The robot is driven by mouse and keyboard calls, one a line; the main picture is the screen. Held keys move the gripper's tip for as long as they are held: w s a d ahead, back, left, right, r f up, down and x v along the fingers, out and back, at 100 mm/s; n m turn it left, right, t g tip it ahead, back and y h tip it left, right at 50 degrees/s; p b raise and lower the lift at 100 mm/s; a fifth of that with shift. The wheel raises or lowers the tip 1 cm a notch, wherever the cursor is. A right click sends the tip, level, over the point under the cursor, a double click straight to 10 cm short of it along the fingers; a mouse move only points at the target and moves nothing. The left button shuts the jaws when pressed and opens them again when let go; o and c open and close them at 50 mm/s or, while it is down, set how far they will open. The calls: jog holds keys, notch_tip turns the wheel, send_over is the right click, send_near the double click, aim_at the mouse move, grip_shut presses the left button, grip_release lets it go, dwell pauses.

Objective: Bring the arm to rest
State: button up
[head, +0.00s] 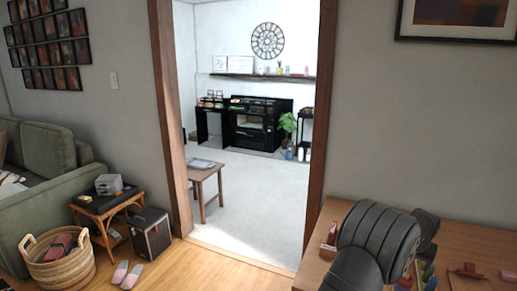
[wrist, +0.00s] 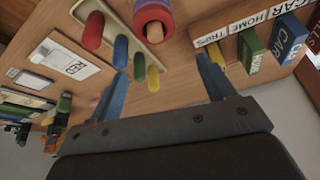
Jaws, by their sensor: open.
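My gripper (wrist: 160,55) is open, its two blue fingers spread apart with nothing held between them in the wrist view. The wrist view is tilted and looks across a wooden tabletop (wrist: 182,72). In the head view my dark grey arm is folded over the wooden table (head: 448,240) at the lower right. The gripper itself cannot be made out in the head view.
Coloured pegs (wrist: 93,30), a red ring toy (wrist: 154,14), labelled boxes (wrist: 287,39) and white cards (wrist: 72,68) lie near the fingers. A red item (head: 468,270) is on the table. A doorway, wicker basket (head: 62,268) and sofa (head: 45,205) are to the left.

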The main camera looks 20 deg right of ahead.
jog(key=shift+a+r, duration=0.2)
jog(key=shift+r, duration=0.25)
jog(key=shift+m+g, duration=0.4)
jog(key=shift+m, duration=0.5)
jog(key=shift+s+a+f, duration=0.15)
jog(key=shift+a+f, duration=0.55)
jog(key=shift+a, duration=0.1)
jog(key=shift+s+a+f, duration=0.15)
jog(key=shift+a+f, duration=0.5)
jog(key=shift+a, duration=0.1)
jog(key=shift+n+t, duration=0.3)
jog(key=shift+n, duration=0.5)
jog(key=d+r, duration=0.1)
jog(key=d, duration=0.1)
jog(key=d+r, duration=0.1)
jog(key=shift+w+d+r, duration=0.25)
jog(key=shift+r, duration=0.1)
notch_tip(320, 180, down, 7)
jog(key=shift+f, duration=0.1)
jog(key=v, duration=0.4)
jog(key=shift+s+a+r, duration=0.1)
jog(key=shift+r, duration=0.15)
jog(key=shift+s+a+r, duration=0.15)
jog(key=shift+a+r, duration=0.1)
jog(key=shift+r, duration=0.25)
